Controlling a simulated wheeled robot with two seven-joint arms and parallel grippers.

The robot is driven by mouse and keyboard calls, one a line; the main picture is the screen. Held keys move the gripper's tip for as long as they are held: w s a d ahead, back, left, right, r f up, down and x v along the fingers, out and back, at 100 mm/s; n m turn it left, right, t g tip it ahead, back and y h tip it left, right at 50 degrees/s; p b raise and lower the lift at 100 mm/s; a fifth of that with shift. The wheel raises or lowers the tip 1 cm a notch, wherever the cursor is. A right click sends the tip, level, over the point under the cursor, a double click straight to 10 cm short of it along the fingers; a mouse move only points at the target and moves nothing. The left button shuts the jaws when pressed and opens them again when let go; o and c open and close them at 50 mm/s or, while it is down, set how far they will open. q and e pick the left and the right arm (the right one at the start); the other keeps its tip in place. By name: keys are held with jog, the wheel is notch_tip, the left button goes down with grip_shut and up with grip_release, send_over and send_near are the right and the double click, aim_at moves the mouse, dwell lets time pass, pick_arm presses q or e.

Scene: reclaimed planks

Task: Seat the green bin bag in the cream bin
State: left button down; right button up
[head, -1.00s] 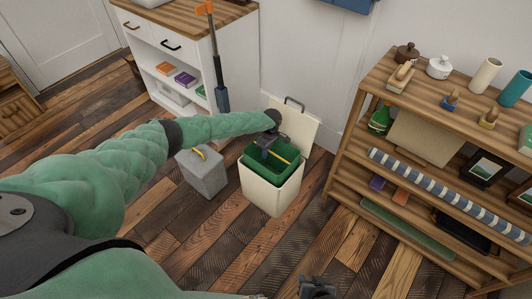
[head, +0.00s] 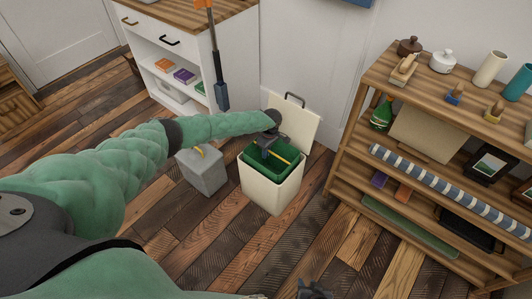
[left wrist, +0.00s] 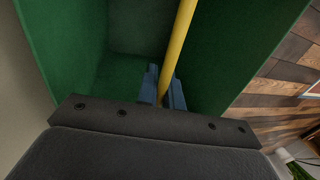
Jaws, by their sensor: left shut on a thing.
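The cream bin (head: 271,193) stands on the floor with its lid (head: 297,122) open behind it. The green bin bag (head: 256,161), box-shaped with a yellow bar across its top, is inside the bin's mouth, its rim a little above the bin's edge. Whether it touches the bin's bottom is hidden. My left gripper (head: 268,151) is over the bag, shut on the yellow bar (left wrist: 178,45). The left wrist view shows the blue fingertips at the bar and the green inner walls (left wrist: 225,60). My right gripper (head: 315,291) is partly cut off at the bottom edge; its jaws are unclear.
A grey block (head: 202,173) with a yellow handle stands just left of the bin. A wooden shelf unit (head: 345,158) with jars and brushes stands to the right. A white cabinet (head: 237,60) is behind. Plank floor in front of the bin is clear.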

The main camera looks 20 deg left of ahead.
pick_arm(q)
jog(key=shift+f+b, duration=1.4)
jog(key=shift+f, duration=0.15)
jog(key=c, duration=1.5)
grip_release()
jog(key=shift+o, duration=0.2)
notch_tip(320, 180, up, 8)
jog(key=w, duration=0.1)
jog(key=shift+w+d+f, duration=0.2)
jog(key=shift+w+d, duration=0.05)
